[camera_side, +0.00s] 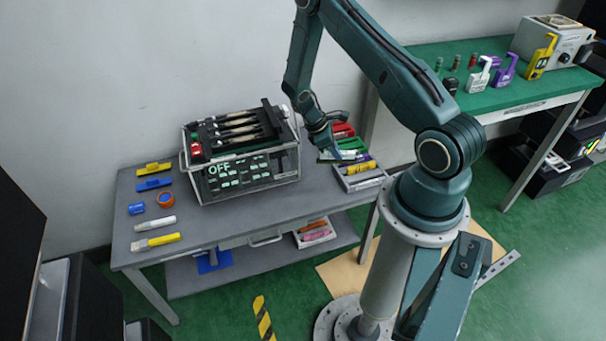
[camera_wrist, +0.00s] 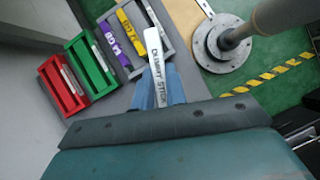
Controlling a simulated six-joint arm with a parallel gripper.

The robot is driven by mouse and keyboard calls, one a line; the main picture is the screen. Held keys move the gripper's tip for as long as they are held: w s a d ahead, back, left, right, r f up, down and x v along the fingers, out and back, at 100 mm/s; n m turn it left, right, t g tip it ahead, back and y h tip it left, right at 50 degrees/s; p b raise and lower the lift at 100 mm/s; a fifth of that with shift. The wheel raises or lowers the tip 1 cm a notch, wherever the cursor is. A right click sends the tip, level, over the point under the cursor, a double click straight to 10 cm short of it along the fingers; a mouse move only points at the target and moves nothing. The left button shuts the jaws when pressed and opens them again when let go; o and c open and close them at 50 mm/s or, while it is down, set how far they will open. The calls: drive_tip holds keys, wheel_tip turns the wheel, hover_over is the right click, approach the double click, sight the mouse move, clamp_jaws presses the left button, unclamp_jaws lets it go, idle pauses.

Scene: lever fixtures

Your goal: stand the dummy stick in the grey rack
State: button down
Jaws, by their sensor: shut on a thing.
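The white dummy stick (camera_wrist: 155,65), lettered "DUMMY STICK", lies between the two blue fingers of my gripper (camera_wrist: 160,88) in the wrist view. My gripper is shut on it, and the stick's far end points past the fingertips. The grey rack (camera_wrist: 168,37) is just beyond and left of the stick; it holds a purple stick (camera_wrist: 112,40) and a yellow stick (camera_wrist: 130,35). In the side view my gripper (camera_side: 326,150) is over the right end of the grey table, close to the grey rack (camera_side: 373,182). The stick's height over the rack is unclear.
A green rack (camera_wrist: 90,65) and a red rack (camera_wrist: 62,88) stand beside the grey one. A device box reading "OFF" (camera_side: 248,175) stands left of my gripper. A green bench (camera_side: 490,95) is behind at right.

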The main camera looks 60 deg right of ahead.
sight(354, 154)
drive_tip(key=s+d+f+n+t+h, duration=0.1)
drive_tip(key=s+d+f+n, duration=0.1)
drive_tip(key=s+d, duration=0.4)
drive_tip(key=s+n, duration=0.1)
drive_tip(key=s, duration=0.2)
drive_tip(key=shift+s+f+n, duration=0.2)
drive_tip(key=shift+s+n, duration=0.1)
drive_tip(key=shift+s, duration=0.1)
drive_tip(key=shift+f, duration=2.85)
drive_tip(key=shift+f, duration=1.55)
drive_tip(key=c, duration=1.3)
unclamp_jaws()
drive_tip(key=shift+c, duration=0.2)
drive_tip(key=shift+w, duration=0.1)
drive_tip(key=v, duration=1.3)
drive_tip(key=shift+a+r, duration=0.25)
drive_tip(key=shift+a, duration=0.1)
